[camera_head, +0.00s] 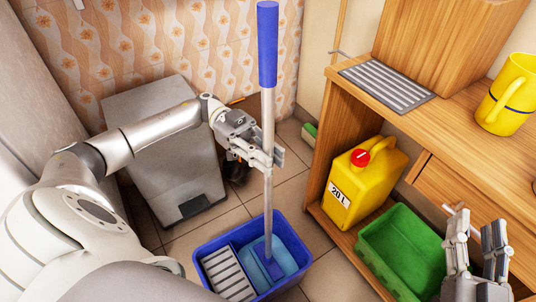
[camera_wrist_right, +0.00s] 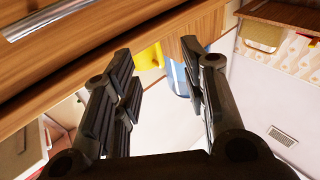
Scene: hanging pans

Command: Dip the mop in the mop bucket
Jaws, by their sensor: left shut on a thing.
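The mop stands nearly upright in the head view, with a blue grip (camera_head: 267,45) at the top of a grey pole (camera_head: 268,195). Its blue lower end (camera_head: 267,263) is inside the outline of the blue mop bucket (camera_head: 211,246). A lighter blue area surrounds that end; I cannot tell whether it is water or part of the mop, nor how deep the end sits. My left gripper (camera_head: 270,157) is shut on the pole around mid-height. My right gripper (camera_head: 472,232) is open and empty at the lower right; its spread fingers also show in the right wrist view (camera_wrist_right: 160,62).
A grey bin (camera_head: 165,150) stands behind my left arm. A wooden counter (camera_head: 450,117) on the right bears a yellow jug (camera_head: 508,95). On its lower shelf are a yellow canister (camera_head: 362,190) and a green tub (camera_head: 395,250), close to my right gripper. Tiled floor surrounds the bucket.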

